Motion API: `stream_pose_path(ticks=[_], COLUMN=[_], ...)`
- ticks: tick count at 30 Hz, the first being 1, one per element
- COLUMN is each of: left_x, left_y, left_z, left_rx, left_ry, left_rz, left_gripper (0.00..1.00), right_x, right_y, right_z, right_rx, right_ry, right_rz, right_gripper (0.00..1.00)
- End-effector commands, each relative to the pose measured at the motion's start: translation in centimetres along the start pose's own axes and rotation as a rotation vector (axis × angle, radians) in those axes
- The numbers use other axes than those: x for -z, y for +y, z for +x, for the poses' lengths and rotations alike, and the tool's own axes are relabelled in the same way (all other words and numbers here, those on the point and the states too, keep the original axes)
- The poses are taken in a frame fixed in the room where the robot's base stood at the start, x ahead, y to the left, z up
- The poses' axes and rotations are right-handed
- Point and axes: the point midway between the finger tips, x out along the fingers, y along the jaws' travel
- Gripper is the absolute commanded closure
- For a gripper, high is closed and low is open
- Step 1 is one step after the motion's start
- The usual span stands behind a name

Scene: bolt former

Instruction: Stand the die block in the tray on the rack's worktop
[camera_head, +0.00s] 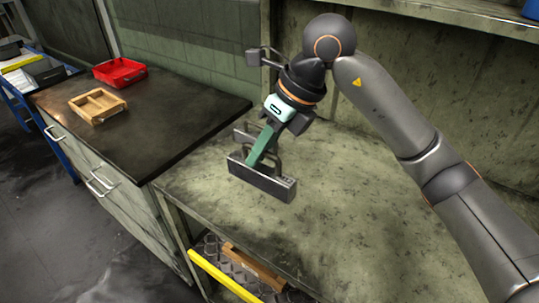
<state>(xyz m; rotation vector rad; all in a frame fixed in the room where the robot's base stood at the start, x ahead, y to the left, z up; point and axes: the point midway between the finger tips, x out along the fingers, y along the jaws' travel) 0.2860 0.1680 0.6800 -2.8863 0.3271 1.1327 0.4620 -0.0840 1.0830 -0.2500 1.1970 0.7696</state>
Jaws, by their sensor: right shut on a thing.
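My right gripper (261,150), with green fingers, points down over the greenish worktop (335,235) and is shut on a dark grey metal piece (260,179), which looks like the die block. The piece is a long bar with small holes at its right end. Grey upright parts show behind the fingers; I cannot tell whether they belong to it. Its lower edge is at or just above the worktop; contact is unclear. A wooden tray (98,119) with a divider and a red tray (120,82) stand on the dark counter at left. My left gripper is out of view.
The dark counter (165,125) adjoins the worktop at left. A lower shelf holds a wooden piece (254,268) behind a yellow rail (222,277). A blue cart with bins stands far left. A wall and an upper shelf (450,15) bound the back.

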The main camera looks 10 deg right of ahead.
Motion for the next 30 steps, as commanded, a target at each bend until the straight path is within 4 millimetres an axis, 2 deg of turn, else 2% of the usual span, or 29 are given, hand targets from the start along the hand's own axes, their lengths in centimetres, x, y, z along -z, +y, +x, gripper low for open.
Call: stream_pose_path(ticks=[11,15,21,30], left_x=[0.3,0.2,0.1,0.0], left_y=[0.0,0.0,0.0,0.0], left_z=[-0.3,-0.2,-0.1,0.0], left_rx=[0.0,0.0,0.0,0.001], left_ry=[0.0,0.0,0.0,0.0], left_rz=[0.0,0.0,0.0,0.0], left_gripper=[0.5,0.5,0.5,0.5], right_x=[7.3,9.3,11.5,12.8], right_y=[-4.0,-5.0,-6.3,-7.1], right_z=[-0.5,0.8,1.9,2.6], right_rx=[0.003,0.001,0.003,0.003], right_ry=[-0.004,-0.004,-0.006,-0.008], right_rz=[0.004,0.003,0.001,0.001], right_gripper=[1.0,1.0,1.0,1.0])
